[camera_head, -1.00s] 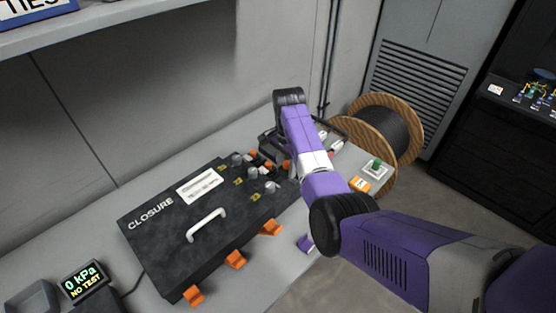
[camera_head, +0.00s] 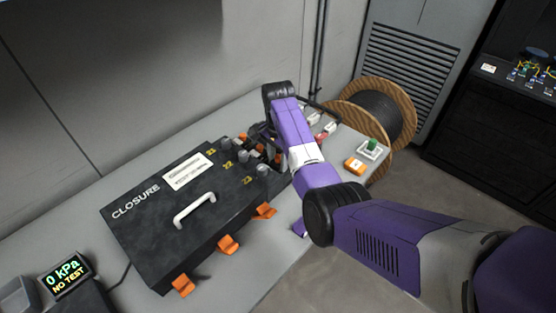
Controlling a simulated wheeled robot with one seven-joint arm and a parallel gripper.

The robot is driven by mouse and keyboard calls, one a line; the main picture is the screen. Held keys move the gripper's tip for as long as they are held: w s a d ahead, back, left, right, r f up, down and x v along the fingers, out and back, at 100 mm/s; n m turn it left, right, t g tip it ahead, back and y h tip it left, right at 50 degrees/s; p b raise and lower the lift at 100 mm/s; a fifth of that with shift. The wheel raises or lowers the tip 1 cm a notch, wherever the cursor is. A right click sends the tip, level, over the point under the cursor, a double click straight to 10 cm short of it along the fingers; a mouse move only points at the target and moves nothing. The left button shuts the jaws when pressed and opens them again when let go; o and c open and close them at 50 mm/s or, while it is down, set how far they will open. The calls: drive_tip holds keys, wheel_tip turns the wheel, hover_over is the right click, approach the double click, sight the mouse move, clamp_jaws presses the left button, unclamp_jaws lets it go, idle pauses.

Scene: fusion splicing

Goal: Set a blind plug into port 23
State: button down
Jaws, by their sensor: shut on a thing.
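The black closure box (camera_head: 150,235) lies on the bench with its row of ports at the upper right edge. Yellow labels 21, 22 and 23 mark the ports. Beside label 23 (camera_head: 247,181) a grey cylindrical fitting (camera_head: 263,170) stands at the port. My gripper (camera_head: 262,133) is a dark shape beyond my purple wrist, close above the port row and mostly hidden by my arm. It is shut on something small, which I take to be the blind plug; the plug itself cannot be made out. I cannot tell whether it touches port 23.
Orange latches (camera_head: 229,245) stick out along the closure's front side. A white handle (camera_head: 194,210) rises from its lid. A pressure display (camera_head: 65,276) reads 0 kPa, NO TEST.

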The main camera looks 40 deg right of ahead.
idle(0.4)
drive_tip(key=c, duration=0.8)
unclamp_jaws()
wheel_tip(320, 180, up, 8)
drive_tip(key=shift+f+b, duration=0.15)
drive_tip(key=shift+b, duration=0.15)
